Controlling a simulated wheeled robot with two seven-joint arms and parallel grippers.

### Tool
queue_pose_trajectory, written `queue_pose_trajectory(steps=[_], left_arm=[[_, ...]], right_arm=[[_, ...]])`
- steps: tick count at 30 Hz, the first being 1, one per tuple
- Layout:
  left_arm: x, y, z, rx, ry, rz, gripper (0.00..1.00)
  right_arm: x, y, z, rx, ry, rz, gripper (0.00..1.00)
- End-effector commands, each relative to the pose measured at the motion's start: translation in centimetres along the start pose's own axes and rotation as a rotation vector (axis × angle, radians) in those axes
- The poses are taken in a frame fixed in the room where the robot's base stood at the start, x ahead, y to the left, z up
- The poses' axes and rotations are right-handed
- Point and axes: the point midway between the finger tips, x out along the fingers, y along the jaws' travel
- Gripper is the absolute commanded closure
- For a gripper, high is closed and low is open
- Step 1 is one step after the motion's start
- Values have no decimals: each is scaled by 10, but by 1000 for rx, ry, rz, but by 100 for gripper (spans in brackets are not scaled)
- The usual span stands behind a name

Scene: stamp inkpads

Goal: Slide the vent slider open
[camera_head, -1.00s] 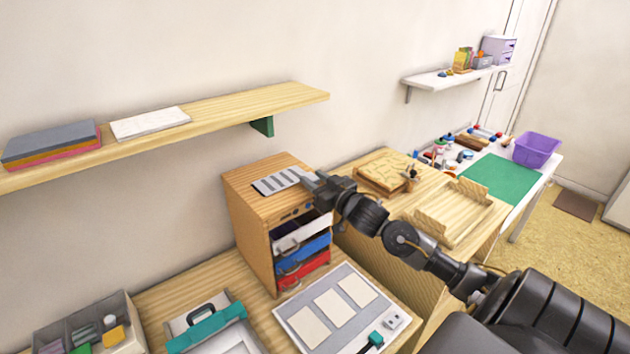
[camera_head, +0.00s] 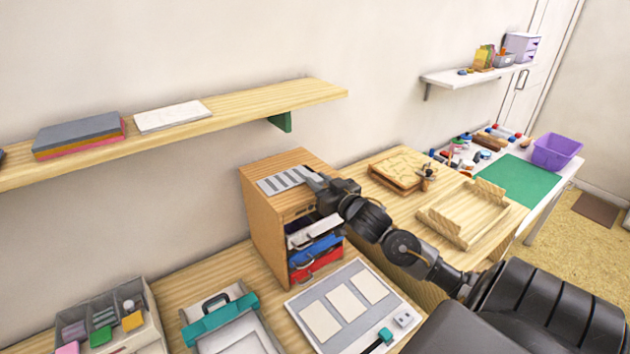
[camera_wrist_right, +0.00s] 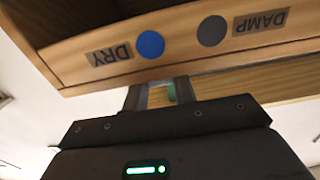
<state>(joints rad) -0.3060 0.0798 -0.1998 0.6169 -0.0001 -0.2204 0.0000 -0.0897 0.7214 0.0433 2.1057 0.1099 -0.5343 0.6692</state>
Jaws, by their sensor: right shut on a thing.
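The vent slider is a pale slotted plate (camera_head: 285,180) on top of the small wooden drawer cabinet (camera_head: 262,225) in the head view. My right gripper (camera_head: 316,181) is at the plate's right end and covers that end. In that view, the wooden edge beyond the fingers bears a DRY label (camera_wrist_right: 108,54) with a blue dot and a DAMP label (camera_wrist_right: 261,22) with a grey dot. My left gripper is not in view.
White, blue and red drawers (camera_head: 316,250) fill the cabinet front, below my right arm. A grey board with pale cards (camera_head: 388,318) lies in front. A wooden tray (camera_head: 470,235) stands to the right. A wall shelf (camera_head: 245,103) hangs above and behind.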

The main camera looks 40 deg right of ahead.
Motion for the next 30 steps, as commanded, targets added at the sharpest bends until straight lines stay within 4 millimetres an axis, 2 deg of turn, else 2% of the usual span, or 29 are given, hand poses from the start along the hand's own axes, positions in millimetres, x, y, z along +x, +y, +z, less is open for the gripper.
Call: queue_pose_trajectory(steps=[1, 2, 6, 17, 20, 30], left_arm=[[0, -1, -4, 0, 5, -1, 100], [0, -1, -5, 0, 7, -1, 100], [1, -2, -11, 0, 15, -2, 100], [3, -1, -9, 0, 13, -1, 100], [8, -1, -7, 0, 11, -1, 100], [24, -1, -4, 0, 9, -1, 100]], right_arm=[[0, 0, 0, 1, 1, 1, 100], [0, 0, 0, 1, 1, 0, 69], [1, -1, 0, 1, 1, -1, 51], [-4, -2, 2, 1, -1, -3, 51], [-17, -2, 4, 0, -1, -4, 51], [-82, -2, 3, 0, -2, -4, 51]])
